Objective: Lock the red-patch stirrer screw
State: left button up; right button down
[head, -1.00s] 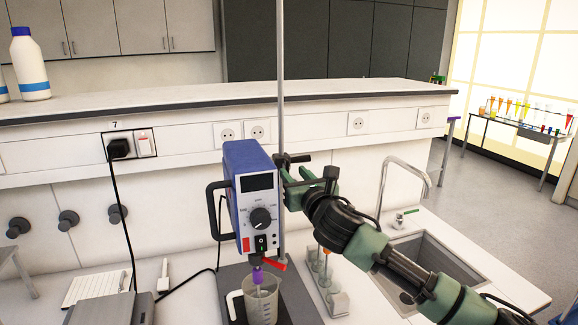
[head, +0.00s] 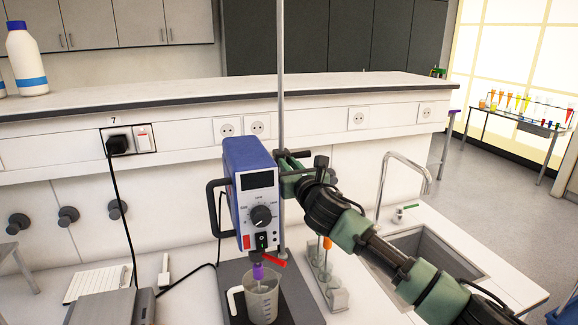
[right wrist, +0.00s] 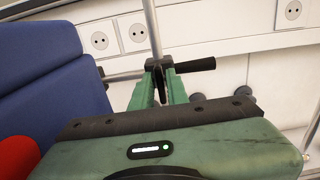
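The stirrer (head: 247,172) is a blue box with a dial, a display and a small red patch low on its front. It hangs on a vertical metal rod (head: 281,90), and a red lever shows beneath it. In the right wrist view, a black clamp screw with a bar handle (right wrist: 195,64) sits at the rod, beside the blue housing (right wrist: 45,85). A red round patch (right wrist: 18,157) is on that housing. My right gripper (right wrist: 160,78) is open, its green fingers either side of the black clamp; contact cannot be told. It also shows in the head view (head: 287,168). My left gripper is out of view.
A beaker (head: 261,298) stands under the stirrer on a dark base. A small rack (head: 332,292) with tubes stands right of it, close under my right arm. A sink (head: 435,255) lies further right. A raised shelf (head: 200,108) runs behind.

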jog(key=shift+m, duration=0.4)
jog(key=m, duration=0.5)
jog(key=m+p, duration=0.1)
jog(key=m, duration=1.1)
jog(key=shift+d+f+p, duration=0.25)
jog(key=shift+f+p, duration=0.15)
jog(key=c, duration=1.4)
grip_release()
jog(key=shift+r, duration=0.1)
jog(key=shift+c, duration=0.2)
